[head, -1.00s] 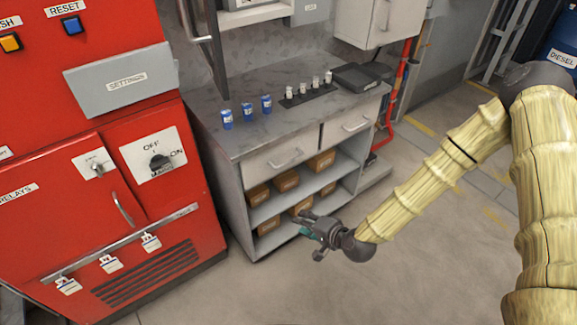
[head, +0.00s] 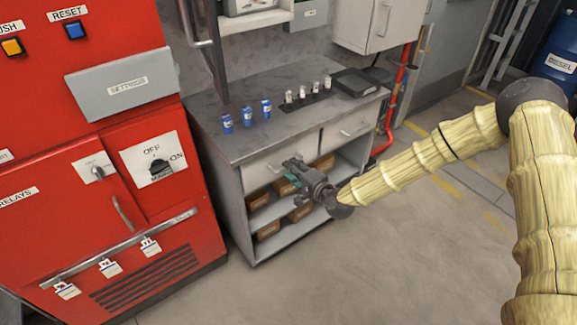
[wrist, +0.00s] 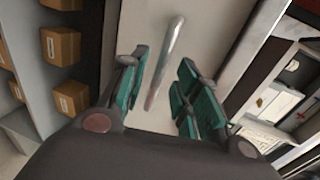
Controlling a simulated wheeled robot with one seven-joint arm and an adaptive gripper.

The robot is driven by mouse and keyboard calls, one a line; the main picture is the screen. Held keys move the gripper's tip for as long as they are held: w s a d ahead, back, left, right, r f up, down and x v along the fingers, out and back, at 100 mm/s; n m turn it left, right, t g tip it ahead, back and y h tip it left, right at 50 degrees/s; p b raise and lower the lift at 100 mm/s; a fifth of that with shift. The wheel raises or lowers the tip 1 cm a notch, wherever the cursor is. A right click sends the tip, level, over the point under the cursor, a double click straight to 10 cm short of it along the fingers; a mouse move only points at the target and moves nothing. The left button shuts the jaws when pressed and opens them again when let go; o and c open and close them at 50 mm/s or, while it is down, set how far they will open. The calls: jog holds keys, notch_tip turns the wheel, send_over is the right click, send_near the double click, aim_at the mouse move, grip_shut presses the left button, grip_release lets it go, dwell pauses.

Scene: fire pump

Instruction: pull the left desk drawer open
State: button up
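The grey desk (head: 238,140) stands against the wall with two drawers under its top. The left drawer (head: 262,171) appears shut; my gripper partly hides its front and handle in the head view. My gripper (head: 289,172) is in front of this drawer. In the wrist view my gripper (wrist: 160,92) is open, with teal-padded fingers on both sides. The bar handle (wrist: 165,62) of the drawer lies lengthwise between and ahead of the fingers, with gaps visible on both sides. Whether any finger touches it cannot be told. The right drawer (head: 350,128) appears shut.
Brown boxes (head: 268,230) sit on the shelves below the drawers. A red cabinet (head: 165,225) stands close on the left. The floor (head: 350,270) in front is clear.

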jog(key=shift+x, duration=1.45)
grip_shut()
